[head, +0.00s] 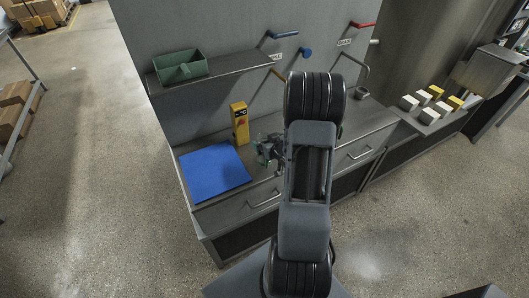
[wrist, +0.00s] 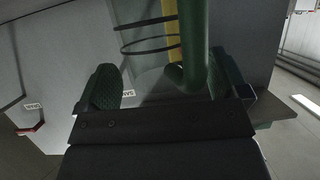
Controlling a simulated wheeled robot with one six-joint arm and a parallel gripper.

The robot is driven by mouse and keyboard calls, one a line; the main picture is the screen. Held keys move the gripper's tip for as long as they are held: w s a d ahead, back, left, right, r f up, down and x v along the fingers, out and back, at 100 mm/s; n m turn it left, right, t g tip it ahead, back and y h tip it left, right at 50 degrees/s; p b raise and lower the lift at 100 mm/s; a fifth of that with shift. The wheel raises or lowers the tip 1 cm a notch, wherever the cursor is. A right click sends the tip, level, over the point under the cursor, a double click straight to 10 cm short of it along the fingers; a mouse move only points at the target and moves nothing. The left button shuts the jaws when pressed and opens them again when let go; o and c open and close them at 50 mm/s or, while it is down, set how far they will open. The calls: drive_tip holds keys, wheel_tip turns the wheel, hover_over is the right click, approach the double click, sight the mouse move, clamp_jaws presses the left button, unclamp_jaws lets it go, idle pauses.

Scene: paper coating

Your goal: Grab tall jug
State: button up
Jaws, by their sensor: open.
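The tall jug shows in the wrist view as what looks like a clear body with dark rings and a thick green handle (wrist: 194,45) that curves at its lower end. My gripper (wrist: 165,82) is open, with one green-padded finger on each side of the handle's lower part. I cannot tell whether either finger touches it. In the head view my gripper (head: 267,150) is low over the grey counter, right of the blue mat. My arm hides much of that spot, and the jug cannot be made out clearly there.
A blue mat (head: 213,169) lies on the counter (head: 222,205), with a yellow device (head: 240,123) behind it. A shelf (head: 222,72) above holds a green bin (head: 181,67). Colored handles stick out of the wall. White and yellow blocks (head: 429,116) stand at the right.

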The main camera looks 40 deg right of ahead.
drive_tip(key=c, duration=1.3)
drive_tip(key=shift+c, duration=0.4)
drive_tip(key=shift+w+r, duration=0.1)
